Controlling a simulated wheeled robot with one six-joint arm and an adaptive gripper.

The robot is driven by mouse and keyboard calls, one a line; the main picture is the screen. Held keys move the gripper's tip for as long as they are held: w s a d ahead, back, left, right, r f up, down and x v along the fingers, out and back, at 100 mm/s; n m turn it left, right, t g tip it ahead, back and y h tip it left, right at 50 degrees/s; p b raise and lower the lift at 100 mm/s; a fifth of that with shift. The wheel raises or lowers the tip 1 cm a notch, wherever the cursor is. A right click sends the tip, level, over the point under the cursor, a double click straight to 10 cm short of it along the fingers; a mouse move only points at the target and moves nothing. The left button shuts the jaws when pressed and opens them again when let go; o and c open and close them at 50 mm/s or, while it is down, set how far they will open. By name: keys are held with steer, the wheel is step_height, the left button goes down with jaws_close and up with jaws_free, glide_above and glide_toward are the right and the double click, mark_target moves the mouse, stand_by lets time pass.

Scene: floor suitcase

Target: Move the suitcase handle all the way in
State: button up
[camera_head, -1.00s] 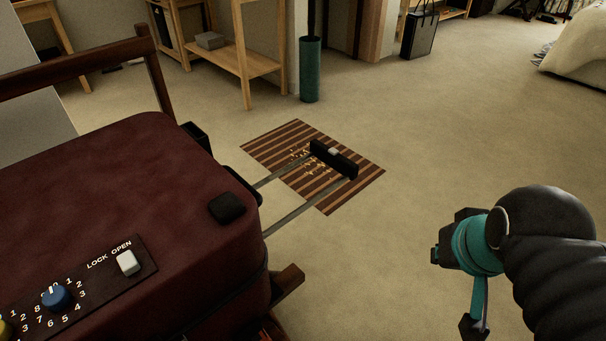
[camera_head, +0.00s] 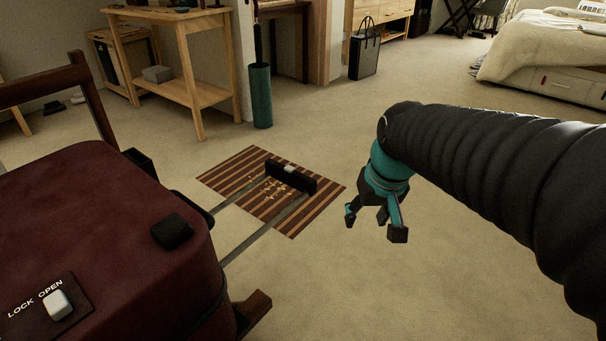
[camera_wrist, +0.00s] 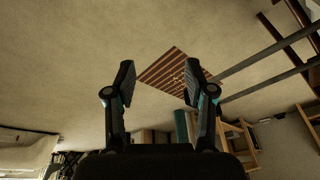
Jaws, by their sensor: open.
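The dark red suitcase (camera_head: 100,225) lies at the left in the head view. Its telescoping handle (camera_head: 291,176) is pulled out to the right on two grey rods (camera_head: 265,229), with a black grip bar that has a light button. My gripper (camera_head: 375,222) is open and empty, to the right of the grip bar and apart from it. The grip bar is mostly hidden behind the right finger there.
A striped mat (camera_head: 235,178) lies on the floor below the handle. A wooden rack (camera_head: 257,305) holds the suitcase. A wooden table (camera_head: 187,60), a teal cylinder (camera_head: 261,96) and a black bag (camera_head: 364,48) stand behind. Carpet around my gripper is clear.

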steer(key=w+a+f+n+y+b, duration=0.1)
steer(key=w+a+n, duration=0.15)
steer(key=w, duration=0.45)
steer(key=w+a+n+b, duration=0.1)
steer(key=w+a+n, duration=0.15)
steer(key=w, duration=0.45)
steer(key=n+y, duration=0.2)
steer(key=n, duration=0.2)
glide_toward(305, 177)
steer(key=b+x, duration=0.2)
steer(key=x, duration=0.9)
steer(key=shift+f, duration=0.15)
jaws_close()
